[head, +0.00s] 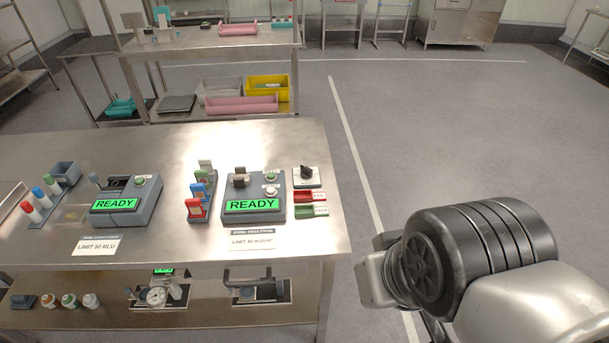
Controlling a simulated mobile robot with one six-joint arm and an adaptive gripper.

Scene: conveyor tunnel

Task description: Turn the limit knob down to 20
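A black rotary knob (306,172) sits on a small white plate at the right end of the steel table, beside a grey device (260,196). The knob's scale is too small to read. The device's green screen (251,205) reads READY, and a card (252,241) in front of it reads LIMIT 40 with a small unit. A second grey device (127,200) on the left also shows READY, with a LIMIT 50 RLU card (95,247). Part of my arm shows at the lower right, off the table's right side. My gripper is not in view.
Red and green tags (310,203) lie just below the knob. Colored holders (202,195) stand left of the right-hand device. A lower shelf (110,318) holds a gauge (157,295) and jars. Open floor (450,130) lies right of the table.

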